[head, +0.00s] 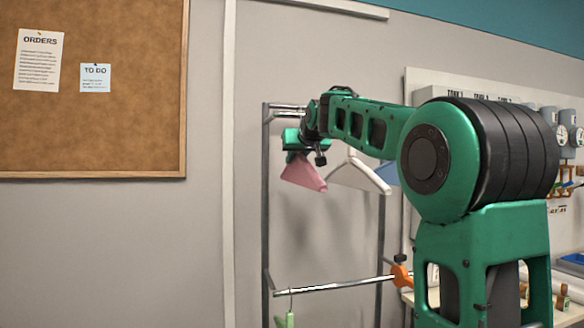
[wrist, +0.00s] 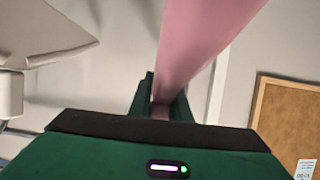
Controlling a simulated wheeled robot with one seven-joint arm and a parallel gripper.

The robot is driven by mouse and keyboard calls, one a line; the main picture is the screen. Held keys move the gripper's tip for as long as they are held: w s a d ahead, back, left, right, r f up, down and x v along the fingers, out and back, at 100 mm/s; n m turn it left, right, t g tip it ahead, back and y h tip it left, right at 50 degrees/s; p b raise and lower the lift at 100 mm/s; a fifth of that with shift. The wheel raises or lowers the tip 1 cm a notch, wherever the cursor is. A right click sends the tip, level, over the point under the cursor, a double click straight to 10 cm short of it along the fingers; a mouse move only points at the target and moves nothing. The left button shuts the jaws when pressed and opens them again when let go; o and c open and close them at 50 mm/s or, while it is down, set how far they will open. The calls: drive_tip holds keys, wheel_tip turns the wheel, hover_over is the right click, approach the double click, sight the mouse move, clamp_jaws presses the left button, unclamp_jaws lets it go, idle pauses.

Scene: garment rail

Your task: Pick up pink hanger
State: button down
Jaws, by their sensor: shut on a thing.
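The pink hanger (head: 304,173) is at the upper left of the garment rail in the head view, just under my gripper (head: 296,150). In the wrist view the pink hanger (wrist: 199,42) runs up from between the fingers of my gripper (wrist: 160,104), large and close. My gripper is shut on it. My wrist and gripper hide the hanger's upper part and hook in the head view, so I cannot tell whether the hook touches the rail.
A white hanger (head: 357,175) hangs just right of the pink one, and a blue hanger (head: 388,173) is partly behind my arm. A corkboard (head: 95,130) is on the left wall.

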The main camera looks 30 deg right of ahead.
wheel_tip(320, 180, up, 2)
drive_tip(key=shift+s+a+r, duration=0.1)
drive_tip(key=shift+r, duration=0.15)
hover_over(315, 171)
drive_tip(key=shift+f, duration=0.1)
drive_tip(key=shift+s, duration=0.1)
